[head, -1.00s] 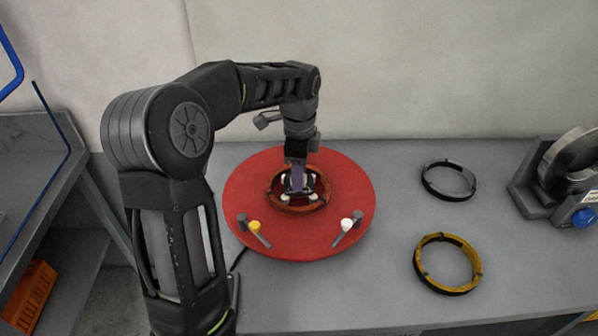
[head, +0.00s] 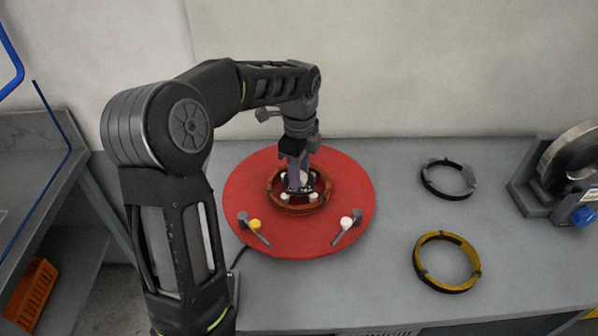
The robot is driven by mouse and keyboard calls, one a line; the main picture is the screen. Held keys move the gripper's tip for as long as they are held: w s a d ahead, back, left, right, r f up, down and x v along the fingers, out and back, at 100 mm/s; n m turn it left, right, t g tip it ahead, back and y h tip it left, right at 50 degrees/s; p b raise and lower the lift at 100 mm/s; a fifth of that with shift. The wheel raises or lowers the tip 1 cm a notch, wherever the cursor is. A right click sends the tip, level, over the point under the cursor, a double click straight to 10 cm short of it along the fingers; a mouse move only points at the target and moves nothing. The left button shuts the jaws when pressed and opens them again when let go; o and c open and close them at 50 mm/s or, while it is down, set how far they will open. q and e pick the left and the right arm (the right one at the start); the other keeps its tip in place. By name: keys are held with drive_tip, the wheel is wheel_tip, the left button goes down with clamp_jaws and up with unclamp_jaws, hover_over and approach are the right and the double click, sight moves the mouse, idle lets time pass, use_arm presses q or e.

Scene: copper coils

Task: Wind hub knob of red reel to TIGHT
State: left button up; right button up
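The red reel (head: 250,190) is a wide red disc lying flat on the grey bench. A copper-brown coil ring (head: 284,208) lies around its hub, with small white-tipped posts inside it. My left gripper (head: 298,182) points straight down into the middle of the ring, at the hub. Its purple-grey fingers are at the hub knob, which they largely hide. I cannot tell whether they are clamped on it or just around it. No TIGHT mark can be read. My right gripper is not in view.
A yellow-tipped lever (head: 255,226) and a white-tipped lever (head: 346,224) stand on the reel's front rim. A black ring (head: 428,186) and a yellow-black ring (head: 420,262) lie to the right. A metal-wheeled device with a blue knob (head: 583,216) stands far right.

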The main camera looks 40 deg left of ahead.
use_arm(q)
drive_tip(key=o, duration=0.4)
drive_tip(key=shift+r+b, duration=0.4)
drive_tip(key=shift+r, duration=3.55)
